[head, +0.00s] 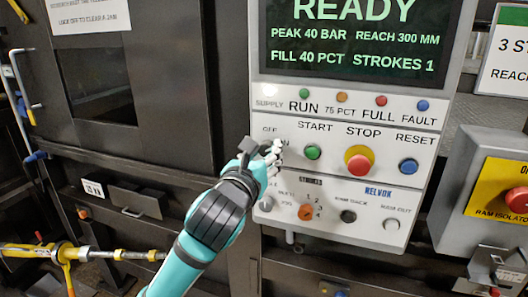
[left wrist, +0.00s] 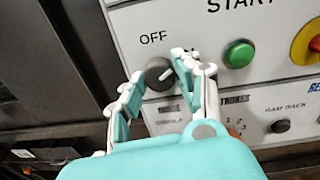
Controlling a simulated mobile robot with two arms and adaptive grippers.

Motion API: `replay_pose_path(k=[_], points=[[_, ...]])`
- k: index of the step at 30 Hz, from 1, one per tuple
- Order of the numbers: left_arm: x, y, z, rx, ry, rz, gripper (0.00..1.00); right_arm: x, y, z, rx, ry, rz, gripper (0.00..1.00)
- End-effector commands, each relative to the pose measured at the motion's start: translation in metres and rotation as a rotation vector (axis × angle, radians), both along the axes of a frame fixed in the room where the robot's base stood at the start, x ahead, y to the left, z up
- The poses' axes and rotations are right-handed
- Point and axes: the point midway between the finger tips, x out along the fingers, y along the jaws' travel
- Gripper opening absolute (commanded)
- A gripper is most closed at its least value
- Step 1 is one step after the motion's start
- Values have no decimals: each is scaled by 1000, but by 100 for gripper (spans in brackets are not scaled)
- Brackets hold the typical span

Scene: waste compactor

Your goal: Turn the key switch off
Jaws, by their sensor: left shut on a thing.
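The key switch (left wrist: 157,72) is a round dark knob with a white mark, on the light panel. Its mark slants toward the upper right, on the side of the partly covered ON label; the OFF label is at its upper left. My left gripper (head: 266,155) is at the panel, left of the green START button. In the left wrist view its fingers (left wrist: 158,78) are on either side of the knob, shut on it. In the head view the gripper hides most of the knob. My right gripper is not in view.
The green START button (head: 312,152), red STOP button (head: 358,161) and blue RESET button (head: 408,166) lie to the right. An orange selector (head: 306,212) sits below. The screen (head: 360,40) above reads READY. A yellow-plated isolator (head: 500,188) stands at far right.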

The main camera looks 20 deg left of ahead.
Motion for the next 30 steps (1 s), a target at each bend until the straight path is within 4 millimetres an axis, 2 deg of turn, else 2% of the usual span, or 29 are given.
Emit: replay_pose_path(k=[8,18,30], points=[[0,0,3,-160,9,0,0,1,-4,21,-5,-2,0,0],[0,0,3,-477,22,1,0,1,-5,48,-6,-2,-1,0],[0,-1,2,-821,31,1,0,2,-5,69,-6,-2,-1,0]])
